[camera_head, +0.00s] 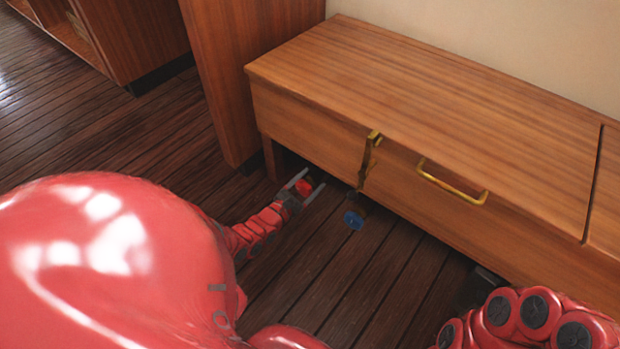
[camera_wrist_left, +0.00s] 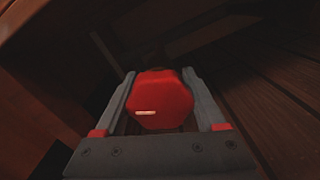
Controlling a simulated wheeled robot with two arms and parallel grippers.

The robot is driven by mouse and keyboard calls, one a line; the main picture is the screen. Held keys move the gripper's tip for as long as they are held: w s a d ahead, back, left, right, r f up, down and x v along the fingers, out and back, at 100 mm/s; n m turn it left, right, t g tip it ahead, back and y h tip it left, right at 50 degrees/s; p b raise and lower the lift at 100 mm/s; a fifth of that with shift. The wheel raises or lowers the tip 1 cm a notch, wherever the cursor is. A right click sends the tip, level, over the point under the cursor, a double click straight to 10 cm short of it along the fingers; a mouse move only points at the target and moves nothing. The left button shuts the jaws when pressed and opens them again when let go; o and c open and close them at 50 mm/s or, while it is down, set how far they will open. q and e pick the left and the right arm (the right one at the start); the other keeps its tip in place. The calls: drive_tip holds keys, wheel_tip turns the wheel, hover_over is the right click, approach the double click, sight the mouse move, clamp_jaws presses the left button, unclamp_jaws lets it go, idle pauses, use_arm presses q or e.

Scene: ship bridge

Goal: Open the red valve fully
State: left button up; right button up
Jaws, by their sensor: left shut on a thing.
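The red valve (camera_head: 304,187) is low under the front edge of the wooden bench, near its left leg. In the left wrist view the valve (camera_wrist_left: 162,101) is a red, many-sided knob with a small pale mark on its face. My left gripper (camera_head: 305,185) reaches in from the left and is shut on the valve, one grey finger on each side. The left wrist view shows the gripper (camera_wrist_left: 165,100) around the knob. The valve's stem is hidden behind it.
A blue valve (camera_head: 354,218) sits to the right of the red one, also low under the bench. The wooden bench (camera_head: 430,110) has a brass latch (camera_head: 370,158) and a brass handle (camera_head: 452,184). Bare plank floor (camera_head: 330,270) lies in front.

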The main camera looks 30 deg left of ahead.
use_arm(q)
drive_tip(key=n, duration=0.5)
drive_tip(key=shift+n, duration=0.3)
drive_tip(key=n, duration=1)
drive_tip(key=shift+n, duration=0.4)
drive_tip(key=n, duration=0.5)
drive_tip(key=shift+n, duration=0.3)
drive_tip(key=o, duration=1.3)
drive_tip(key=shift+s+a+p, duration=0.25)
drive_tip(key=shift+s+p, duration=0.5)
drive_tip(key=shift+s, duration=2.15)
drive_tip(key=shift+s+a+p, duration=0.2)
drive_tip(key=shift+s+p, duration=0.5)
drive_tip(key=shift+s, duration=2.25)
drive_tip(key=shift+s+a+p, duration=0.25)
drive_tip(key=shift+s+p, duration=0.5)
drive_tip(key=shift+s, duration=2.15)
use_arm(e)
drive_tip(key=shift+w+d+r+t+h, duration=0.2)
drive_tip(key=shift+r+t+h, duration=0.3)
drive_tip(key=shift+r+t, duration=0.45)
drive_tip(key=shift+w+d+r+t+h, duration=0.15)
drive_tip(key=shift+r+t+h, duration=0.5)
drive_tip(key=shift+t, duration=0.5)
